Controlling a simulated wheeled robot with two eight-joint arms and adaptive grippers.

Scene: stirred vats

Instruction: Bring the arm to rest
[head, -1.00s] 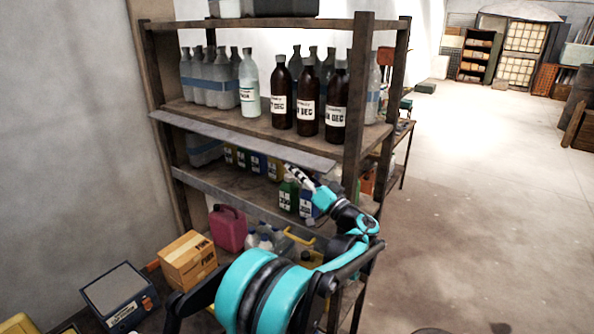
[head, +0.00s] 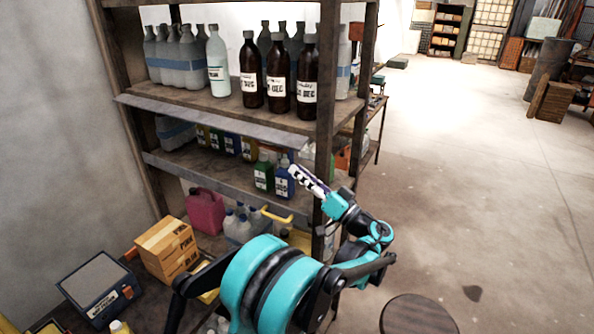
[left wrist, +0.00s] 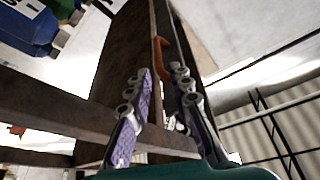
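My left arm (head: 268,278) reaches up and forward from the bottom of the head view. My left gripper (head: 297,172) is near the shelf rack's front right post, in front of the lower shelf's bottles. The left wrist view shows its two purple-lined fingers (left wrist: 160,74) with a gap between the tips and nothing held between them. Whether it touches the post cannot be told. My right arm and gripper are not in view.
The wooden shelf rack (head: 328,120) holds brown bottles (head: 278,75) and pale bottles above, and a green jug (head: 263,173) and a blue jug (head: 284,180) lower. A box (head: 167,247) and a scale (head: 98,285) are lower left. A round stool (head: 418,315) stands right. Open floor lies right.

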